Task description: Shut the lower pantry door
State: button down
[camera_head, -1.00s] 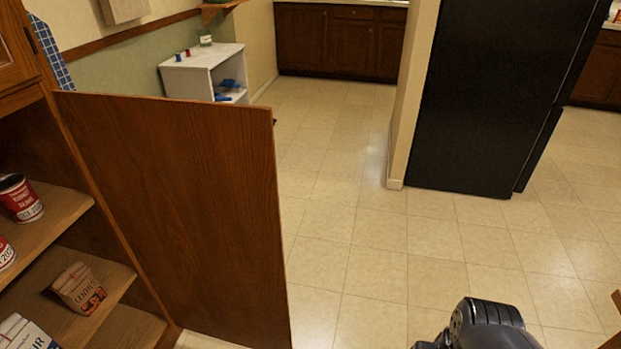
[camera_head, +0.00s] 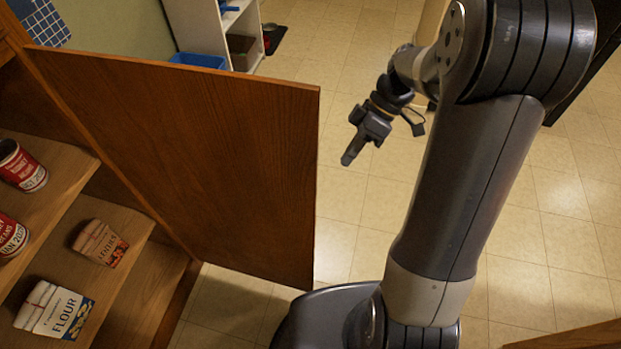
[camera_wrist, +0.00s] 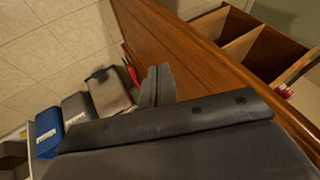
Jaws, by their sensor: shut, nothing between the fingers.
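The lower pantry door (camera_head: 200,165) is a brown wooden panel.
The pantry shelf (camera_head: 120,215) holds a flour bag (camera_head: 55,310), a lentils bag (camera_head: 100,243) and red cans (camera_head: 22,165). A white shelf unit (camera_head: 243,35) with a blue bin (camera_head: 198,61) stands behind the door. Tiled floor (camera_head: 340,195) is clear right of the door.

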jog(key=s+a+f, duration=0.6)
jog(key=s+f, duration=0.1)
jog(key=shift+a+f+b, duration=0.3)
jog(key=shift+f+b, duration=0.1)
jog(key=shift+b, duration=0.05)
